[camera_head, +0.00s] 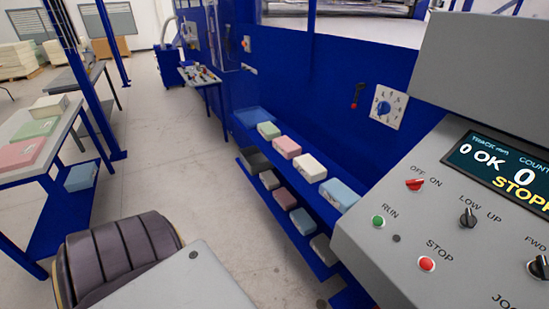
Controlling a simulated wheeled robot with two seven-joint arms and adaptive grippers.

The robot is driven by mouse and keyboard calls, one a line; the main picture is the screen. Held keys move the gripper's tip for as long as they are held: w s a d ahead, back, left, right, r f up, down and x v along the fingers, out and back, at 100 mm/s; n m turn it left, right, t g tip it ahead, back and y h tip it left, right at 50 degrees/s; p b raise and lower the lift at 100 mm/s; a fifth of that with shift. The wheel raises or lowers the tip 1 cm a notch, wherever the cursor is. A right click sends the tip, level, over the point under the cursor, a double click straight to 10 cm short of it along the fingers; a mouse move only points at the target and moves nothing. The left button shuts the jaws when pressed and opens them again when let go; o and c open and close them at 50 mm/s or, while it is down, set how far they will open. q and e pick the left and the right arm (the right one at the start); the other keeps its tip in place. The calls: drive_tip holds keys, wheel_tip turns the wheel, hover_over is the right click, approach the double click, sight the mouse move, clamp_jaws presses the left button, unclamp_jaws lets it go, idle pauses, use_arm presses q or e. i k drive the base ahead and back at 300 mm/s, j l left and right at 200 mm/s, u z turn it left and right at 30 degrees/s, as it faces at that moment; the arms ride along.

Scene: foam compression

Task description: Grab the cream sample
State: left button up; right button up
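A cream foam block (309,167) lies on the upper blue shelf (320,202) of the machine, right of the picture's middle. It sits between a pink block (286,147) and a light blue block (339,194). A green block (268,130) lies farther back in the same row. Another cream block (48,105) lies on the table at the left, behind a green block (36,129) and a pink block (22,153). Neither of my grippers shows in this view.
A grey control panel (400,215) with knobs and buttons fills the right side. More blocks lie on a lower shelf, including a pink one (284,198). A dark ribbed padded object (120,255) stands at bottom left. The floor (190,170) between table and machine is clear.

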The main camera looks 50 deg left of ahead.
sight(268, 177)
drive_tip(key=u, duration=1.3)
